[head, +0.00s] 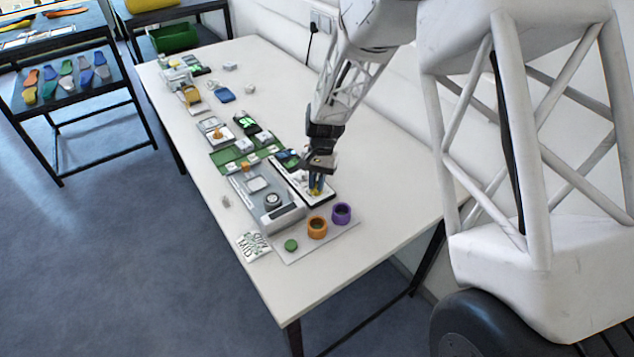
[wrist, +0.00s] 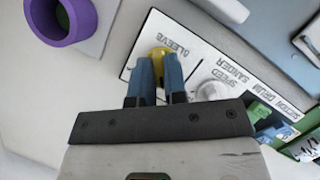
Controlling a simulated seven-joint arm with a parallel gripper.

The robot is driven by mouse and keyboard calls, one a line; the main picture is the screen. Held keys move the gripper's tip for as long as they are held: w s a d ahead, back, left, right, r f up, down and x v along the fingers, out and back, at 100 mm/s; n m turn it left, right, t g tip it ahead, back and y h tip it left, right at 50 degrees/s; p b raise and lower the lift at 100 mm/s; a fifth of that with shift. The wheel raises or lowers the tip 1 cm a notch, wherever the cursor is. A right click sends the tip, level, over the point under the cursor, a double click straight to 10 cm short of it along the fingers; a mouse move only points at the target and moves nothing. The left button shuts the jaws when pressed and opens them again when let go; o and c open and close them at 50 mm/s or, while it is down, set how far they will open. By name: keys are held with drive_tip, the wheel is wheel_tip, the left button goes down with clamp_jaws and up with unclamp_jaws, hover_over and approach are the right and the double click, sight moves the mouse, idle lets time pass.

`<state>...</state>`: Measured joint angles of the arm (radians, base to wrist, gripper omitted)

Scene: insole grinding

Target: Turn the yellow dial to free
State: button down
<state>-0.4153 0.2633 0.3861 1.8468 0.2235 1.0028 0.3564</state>
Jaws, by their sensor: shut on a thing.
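The yellow dial (wrist: 158,52) sits on a white panel (wrist: 190,22) with black lettering, by the word "SLEEVE". In the wrist view my gripper (wrist: 155,72) has its two blue fingers shut on the dial, one on each side, and they hide part of it. In the head view my gripper (head: 317,188) points down at the near end of the panel (head: 291,174), with a bit of yellow at its fingertips. Which way the dial points, and any mark for free, I cannot tell.
A white knob (wrist: 212,90) stands beside the dial on the panel. A purple ring (head: 341,213), an orange ring (head: 317,227) and a green disc (head: 291,245) stand at the near end. A grey machine (head: 268,198) lies left of the panel.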

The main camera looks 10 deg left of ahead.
drive_tip(key=shift+s+f, duration=0.1)
drive_tip(key=shift+f, duration=0.1)
drive_tip(key=c, duration=1.2)
unclamp_jaws()
drive_tip(key=shift+o, duration=0.2)
drive_tip(key=shift+r, duration=0.2)
drive_tip(key=v, duration=0.7)
drive_tip(key=shift+w+r, duration=0.25)
drive_tip(key=shift+d, duration=0.1)
